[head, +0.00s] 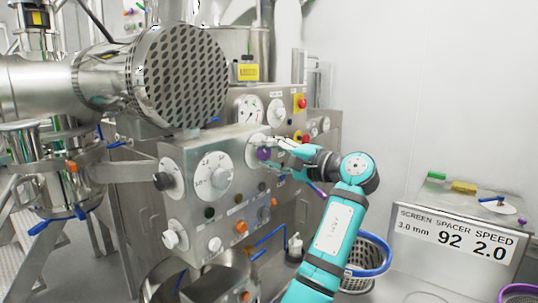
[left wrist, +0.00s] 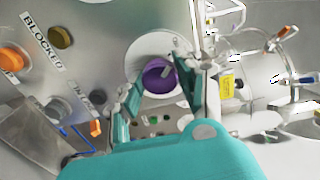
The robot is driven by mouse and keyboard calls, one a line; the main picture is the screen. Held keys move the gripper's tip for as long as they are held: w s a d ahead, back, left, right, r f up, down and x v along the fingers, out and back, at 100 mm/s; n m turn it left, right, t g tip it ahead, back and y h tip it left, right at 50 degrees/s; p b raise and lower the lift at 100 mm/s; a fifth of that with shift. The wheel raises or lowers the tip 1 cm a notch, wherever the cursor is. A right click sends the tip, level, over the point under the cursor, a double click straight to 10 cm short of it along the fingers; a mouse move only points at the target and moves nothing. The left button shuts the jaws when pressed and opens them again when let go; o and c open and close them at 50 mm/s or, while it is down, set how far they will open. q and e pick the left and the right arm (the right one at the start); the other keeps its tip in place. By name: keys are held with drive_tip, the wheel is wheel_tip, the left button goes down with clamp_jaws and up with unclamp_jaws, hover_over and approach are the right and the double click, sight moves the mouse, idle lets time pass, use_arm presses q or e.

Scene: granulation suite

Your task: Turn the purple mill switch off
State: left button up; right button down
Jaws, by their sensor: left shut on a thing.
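The purple mill switch (head: 264,154) is a round knob on a pale dial plate, on the front of the steel control panel (head: 235,145). In the left wrist view the purple knob (left wrist: 158,77) shows a pale pointer mark towards its upper right. My left gripper (head: 272,156) reaches the panel from the right, with its fingers on either side of the knob. In the left wrist view my left gripper (left wrist: 168,82) is shut on the purple switch. Parts of the dial plate are hidden by the fingers. My right gripper is not in view.
The panel also bears a large white dial (head: 213,177), a black knob (head: 162,181), a white knob (head: 171,239) and an orange knob (head: 241,227). A perforated steel drum (head: 180,77) juts out above. A sign (head: 455,232) and a blue-rimmed basket (head: 370,258) stand at right.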

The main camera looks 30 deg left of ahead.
use_arm(q)
drive_tip(key=o, duration=1.2)
drive_tip(key=shift+a, duration=0.1)
drive_tip(key=shift+c, duration=0.2)
drive_tip(key=s+d, duration=0.1)
drive_tip(key=d, duration=1.1)
